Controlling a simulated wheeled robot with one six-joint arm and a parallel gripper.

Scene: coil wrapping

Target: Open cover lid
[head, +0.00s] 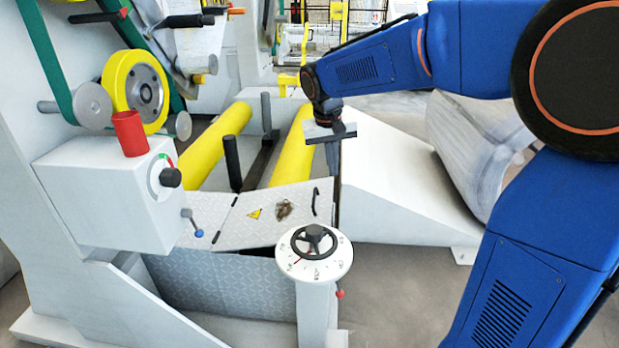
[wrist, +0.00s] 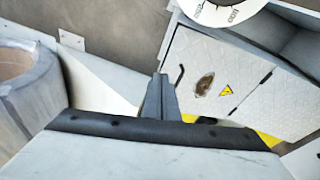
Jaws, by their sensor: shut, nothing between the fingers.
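The cover lid (head: 272,217) is a pale diamond-plate panel with a yellow warning triangle, a dark brownish patch and a thin black handle (head: 315,201) near its right edge. It lies slightly tilted, with a dark gap under its front edge. In the wrist view the lid (wrist: 205,62) is at the upper right, and its handle (wrist: 180,76) shows just right of the fingers. My gripper (head: 333,172) is shut and empty, above and beyond the handle, apart from it. Its shut fingers also show in the wrist view (wrist: 159,90).
A white dial post (head: 315,253) with a black handwheel stands in front of the lid. Yellow rollers (head: 293,150) lie behind it. A control box (head: 110,195) with a red cup-shaped part is at left. A white sloped housing (head: 400,180) is at right.

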